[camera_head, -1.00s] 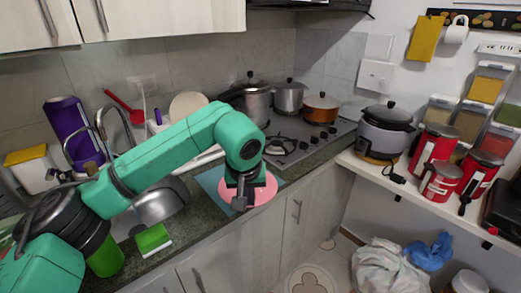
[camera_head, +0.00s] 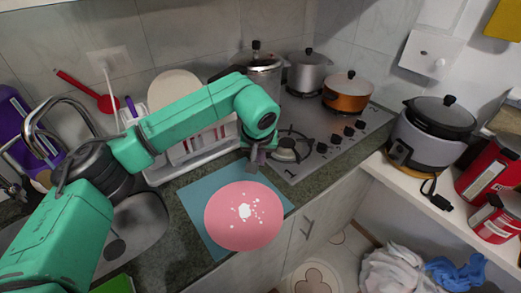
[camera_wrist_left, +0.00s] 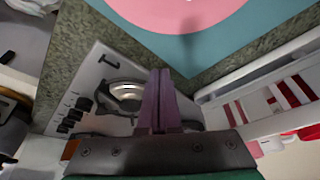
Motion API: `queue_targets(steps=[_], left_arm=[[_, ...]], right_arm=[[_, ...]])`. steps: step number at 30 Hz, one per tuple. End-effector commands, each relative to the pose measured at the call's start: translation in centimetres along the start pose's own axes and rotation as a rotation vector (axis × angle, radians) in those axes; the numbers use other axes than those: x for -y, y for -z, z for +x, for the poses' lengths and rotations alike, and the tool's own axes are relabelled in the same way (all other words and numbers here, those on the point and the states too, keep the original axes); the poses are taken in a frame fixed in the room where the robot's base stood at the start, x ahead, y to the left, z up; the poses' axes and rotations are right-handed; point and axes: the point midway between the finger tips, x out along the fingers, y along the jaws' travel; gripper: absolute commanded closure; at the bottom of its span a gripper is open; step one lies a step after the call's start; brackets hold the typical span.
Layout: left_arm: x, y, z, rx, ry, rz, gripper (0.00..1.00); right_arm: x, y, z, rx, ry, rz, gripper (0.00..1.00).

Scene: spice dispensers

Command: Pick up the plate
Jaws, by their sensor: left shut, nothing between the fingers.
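The pink plate (camera_head: 246,216) with white spots lies on a blue mat (camera_head: 204,222) on the counter, its front edge near the counter's front edge. In the left wrist view part of the plate (camera_wrist_left: 180,12) shows at the top, on the mat (camera_wrist_left: 205,50). My left gripper (camera_head: 254,166) is beyond the plate's far edge, between the plate and the stove, shut and empty. Its fingers (camera_wrist_left: 160,85) are together in the left wrist view and do not touch the plate. My right gripper is not in view.
A white dish rack (camera_head: 190,152) stands behind the mat, with a pale plate (camera_head: 173,88) in it. The stove (camera_head: 325,145) with several pots is to the right. The sink (camera_head: 140,235) is at left. The shelf with a rice cooker (camera_head: 432,135) is at far right.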

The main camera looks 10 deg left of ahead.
Motion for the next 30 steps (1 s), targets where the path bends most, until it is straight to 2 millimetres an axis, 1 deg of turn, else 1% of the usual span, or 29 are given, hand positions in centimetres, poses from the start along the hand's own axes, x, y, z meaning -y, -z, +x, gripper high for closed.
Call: queue_targets(steps=[1,4,6,7,8,9,12,15,20,25,30], left_arm=[[0.0,0.0,0.8,0.006,0.0,0.0,1.0],[0.0,0.0,3.1,0.006,0.002,-0.002,1.0],[0.0,-0.1,4.6,0.006,0.001,0.0,1.0],[0.0,-0.1,5.0,0.005,0.001,0.001,1.0],[0.0,-0.8,4.2,0.003,-0.001,0.004,1.0],[0.0,-1.5,3.9,0.003,-0.001,0.004,1.0],[0.0,-2.9,3.6,0.002,0.0,0.002,1.0],[0.0,-3.6,3.6,0.001,0.0,0.0,1.0],[0.0,-3.8,3.7,0.0,0.0,0.0,1.0],[0.0,-3.8,3.7,0.0,0.0,0.0,1.0],[0.0,-5.0,3.8,-0.002,0.0,0.002,1.0]], right_arm=[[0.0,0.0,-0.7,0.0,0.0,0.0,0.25],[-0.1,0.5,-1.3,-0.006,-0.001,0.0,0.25],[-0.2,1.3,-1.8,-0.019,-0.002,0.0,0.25],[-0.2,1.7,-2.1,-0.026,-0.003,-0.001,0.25],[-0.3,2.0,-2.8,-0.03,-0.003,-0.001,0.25],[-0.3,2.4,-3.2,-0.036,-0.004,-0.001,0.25],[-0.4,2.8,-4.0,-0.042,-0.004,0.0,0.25],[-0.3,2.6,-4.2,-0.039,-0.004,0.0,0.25],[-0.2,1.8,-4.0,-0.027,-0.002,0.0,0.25],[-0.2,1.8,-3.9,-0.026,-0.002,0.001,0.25],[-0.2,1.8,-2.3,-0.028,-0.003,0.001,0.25]])
